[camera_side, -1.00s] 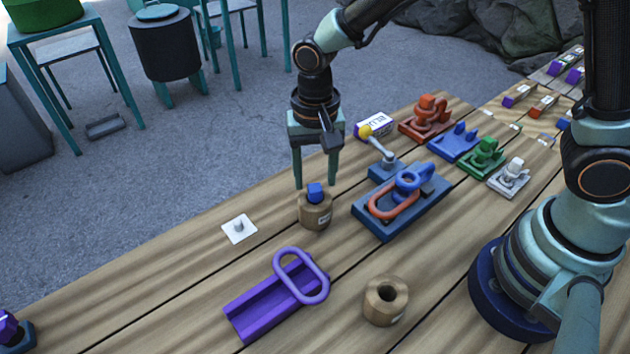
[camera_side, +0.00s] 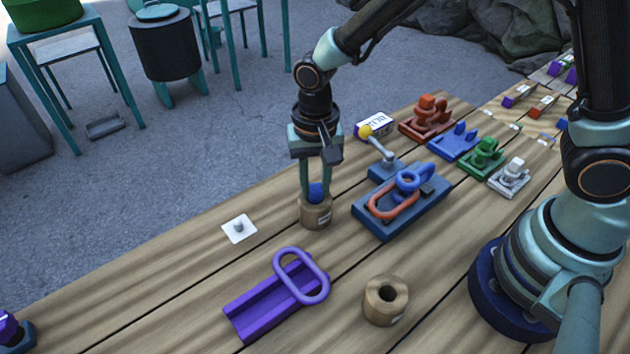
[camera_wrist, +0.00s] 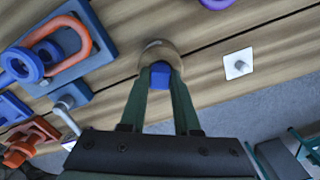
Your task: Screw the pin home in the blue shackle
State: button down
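The blue shackle (camera_side: 412,180) lies on a dark blue fixture, joined with an orange link (camera_side: 392,200); it also shows in the wrist view (camera_wrist: 22,65). The pin (camera_side: 316,193) stands in a round wooden holder (camera_side: 315,214), with only its blue head showing; its shank is hidden. My gripper (camera_side: 316,190) points straight down over the holder, one finger on each side of the pin head. In the wrist view the fingertips lie against the blue head (camera_wrist: 160,75), so the gripper looks shut on it. The pin is still in the holder.
A yellow-knobbed lever (camera_side: 372,140) stands behind the fixture (camera_side: 385,230). A white plate with a stud (camera_side: 239,228) lies left of the holder. A purple channel with a ring (camera_side: 270,300) and an empty wooden holder (camera_side: 386,300) are in front. Coloured shackle sets stand at the back right.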

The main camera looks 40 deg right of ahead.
jog(key=shift+r, duration=3.65)
jog(key=shift+d, duration=0.1)
jog(key=s+d, duration=0.4)
jog(key=d, duration=0.3)
jog(key=s+d+f, duration=0.1)
jog(key=s+d, duration=0.3)
jog(key=d, duration=0.3)
jog(key=shift+s+d+f, duration=0.2)
jog(key=shift+s+d, duration=0.15)
jog(key=shift+d, duration=0.05)
jog(key=shift+f, duration=1.1)
jog(key=c, duration=1.5)
grip_release()
grip_shut()
